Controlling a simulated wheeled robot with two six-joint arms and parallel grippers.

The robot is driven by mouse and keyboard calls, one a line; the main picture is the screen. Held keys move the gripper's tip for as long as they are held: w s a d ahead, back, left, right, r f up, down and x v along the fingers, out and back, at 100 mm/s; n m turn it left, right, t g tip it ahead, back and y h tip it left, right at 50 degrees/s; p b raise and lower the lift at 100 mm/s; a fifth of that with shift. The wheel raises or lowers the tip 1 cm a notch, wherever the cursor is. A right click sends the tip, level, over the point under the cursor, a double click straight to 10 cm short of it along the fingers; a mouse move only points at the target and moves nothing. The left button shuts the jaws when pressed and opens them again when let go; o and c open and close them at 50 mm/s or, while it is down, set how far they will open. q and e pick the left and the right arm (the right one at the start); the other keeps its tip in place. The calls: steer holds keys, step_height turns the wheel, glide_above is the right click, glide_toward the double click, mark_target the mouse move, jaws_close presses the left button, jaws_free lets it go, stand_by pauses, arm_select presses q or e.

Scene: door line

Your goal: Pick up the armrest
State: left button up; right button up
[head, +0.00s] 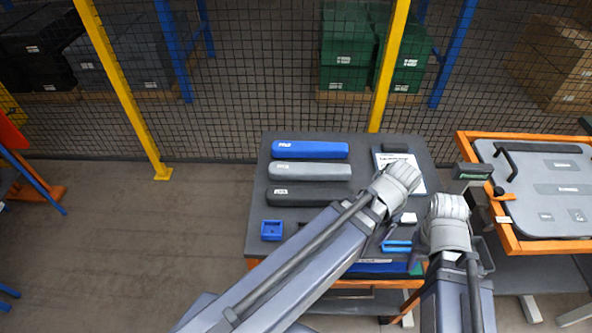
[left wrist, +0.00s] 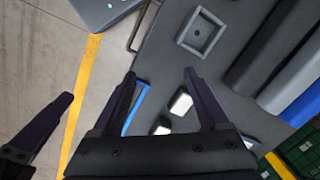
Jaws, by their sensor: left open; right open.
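Three long armrests lie side by side on the dark table (head: 345,140): a blue one (head: 310,149) at the back, a grey one (head: 310,171) in the middle and a black one (head: 300,194) nearest me. In the left wrist view the black (left wrist: 268,35), grey (left wrist: 292,75) and blue (left wrist: 304,106) armrests show at the right edge. My left gripper (left wrist: 160,80) is open and empty above the table, to the right of the armrests in the head view. My right gripper (head: 446,228) is open by the table's right edge; its fingers are partly hidden.
A small square holder (head: 271,230) sits in front of the black armrest. A blue bar (head: 397,247) and white blocks (left wrist: 180,103) lie below my left gripper. An orange-framed stand with a grey panel (head: 550,185) is at right. A mesh fence (head: 250,80) stands behind.

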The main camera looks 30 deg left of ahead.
mark_target(309, 167)
arm_select(q)
steer(key=o, duration=0.3)
steer(key=w+a+m, duration=0.1)
steer(key=w+a, duration=0.2)
steer(key=a, duration=0.1)
steer(key=w+a+m, duration=0.1)
steer(key=w+a, duration=0.2)
steer(key=a, duration=0.1)
steer(key=w+a+r+m+p, duration=0.1)
steer(key=w+a, duration=0.2)
steer(key=a, duration=0.2)
steer(key=shift+w+r+h, duration=0.1)
steer(key=shift+w+h, duration=0.2)
steer(key=w+a+m, duration=0.1)
steer(key=a, duration=0.4)
steer(key=w+a+m, duration=0.1)
steer(key=a, duration=0.4)
steer(key=w+a+m, duration=0.1)
steer(key=a, duration=0.4)
steer(key=shift+w+r+m+p, duration=0.2)
steer(key=shift+r+m+p, duration=0.2)
steer(key=f+b, duration=0.8)
steer(key=shift+w, duration=0.25)
steer(key=shift+f, duration=0.2)
jaws_close()
